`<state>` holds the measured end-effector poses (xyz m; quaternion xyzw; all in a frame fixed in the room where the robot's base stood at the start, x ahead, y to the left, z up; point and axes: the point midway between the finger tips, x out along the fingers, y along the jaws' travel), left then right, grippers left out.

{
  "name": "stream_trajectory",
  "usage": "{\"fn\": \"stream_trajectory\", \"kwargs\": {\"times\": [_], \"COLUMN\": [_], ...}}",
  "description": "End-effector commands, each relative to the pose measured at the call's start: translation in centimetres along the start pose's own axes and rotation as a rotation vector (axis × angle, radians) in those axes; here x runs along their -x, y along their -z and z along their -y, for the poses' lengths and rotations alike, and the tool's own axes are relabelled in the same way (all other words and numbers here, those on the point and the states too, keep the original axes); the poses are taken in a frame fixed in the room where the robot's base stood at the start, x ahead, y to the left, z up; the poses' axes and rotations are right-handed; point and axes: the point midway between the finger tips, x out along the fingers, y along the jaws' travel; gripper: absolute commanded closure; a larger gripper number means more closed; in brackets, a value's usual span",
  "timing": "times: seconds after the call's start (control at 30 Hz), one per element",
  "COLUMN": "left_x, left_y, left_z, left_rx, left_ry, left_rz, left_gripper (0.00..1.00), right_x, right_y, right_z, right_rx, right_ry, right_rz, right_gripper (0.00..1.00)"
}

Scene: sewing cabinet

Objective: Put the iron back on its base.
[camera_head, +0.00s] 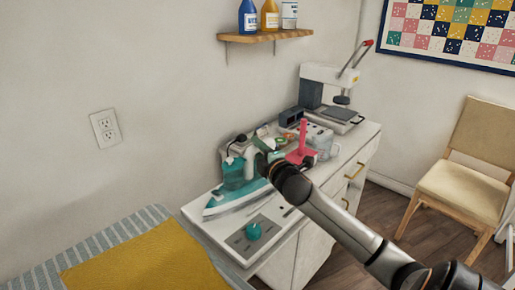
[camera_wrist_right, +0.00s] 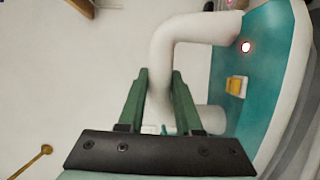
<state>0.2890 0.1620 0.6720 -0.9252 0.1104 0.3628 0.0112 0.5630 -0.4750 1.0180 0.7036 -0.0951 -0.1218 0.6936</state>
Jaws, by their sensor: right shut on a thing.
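The teal and white iron (camera_head: 236,185) is at the near left part of the white cabinet top, its pointed end toward the left. My right gripper (camera_head: 262,160) reaches it from the right. In the right wrist view, the green fingers of my right gripper (camera_wrist_right: 160,105) are shut on the iron's white handle (camera_wrist_right: 175,55). The iron's teal body (camera_wrist_right: 262,65), with a lit red lamp and a yellow button, is to the right. A grey plate with a teal knob (camera_head: 254,231), perhaps the base, lies just in front of the iron. I cannot tell whether the iron touches the surface. My left gripper is not in view.
A pink stand (camera_head: 301,149), a clear jug (camera_head: 322,148) and small items crowd the cabinet behind my gripper. A white press (camera_head: 331,85) stands at the far end. A striped ironing board (camera_head: 110,238) with mustard cloth (camera_head: 150,262) is at near left.

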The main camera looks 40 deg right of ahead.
Motion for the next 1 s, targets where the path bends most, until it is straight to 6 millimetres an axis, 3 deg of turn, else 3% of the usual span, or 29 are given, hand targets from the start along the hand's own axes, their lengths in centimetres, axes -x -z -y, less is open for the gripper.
{"fn": "stream_trajectory", "kwargs": {"times": [0.47, 0.5, 0.8, 1.0], "left_x": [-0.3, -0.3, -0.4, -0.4], "left_y": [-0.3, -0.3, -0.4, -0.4], "left_z": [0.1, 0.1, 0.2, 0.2], "left_rx": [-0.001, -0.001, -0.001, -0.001], "left_ry": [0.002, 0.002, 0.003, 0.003], "left_rz": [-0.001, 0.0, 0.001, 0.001], "left_gripper": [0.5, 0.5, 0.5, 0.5], "right_x": [0.0, 0.0, 0.0, 0.0], "right_y": [0.0, 0.0, 0.0, 0.0], "right_z": [0.2, 0.3, 0.6, 1.4], "right_rx": [-0.002, -0.002, -0.001, 0.002], "right_ry": [-0.013, -0.012, -0.005, 0.012], "right_rz": [-0.002, -0.002, -0.001, 0.002], "right_gripper": [1.0, 0.65, 0.32, 0.31]}}
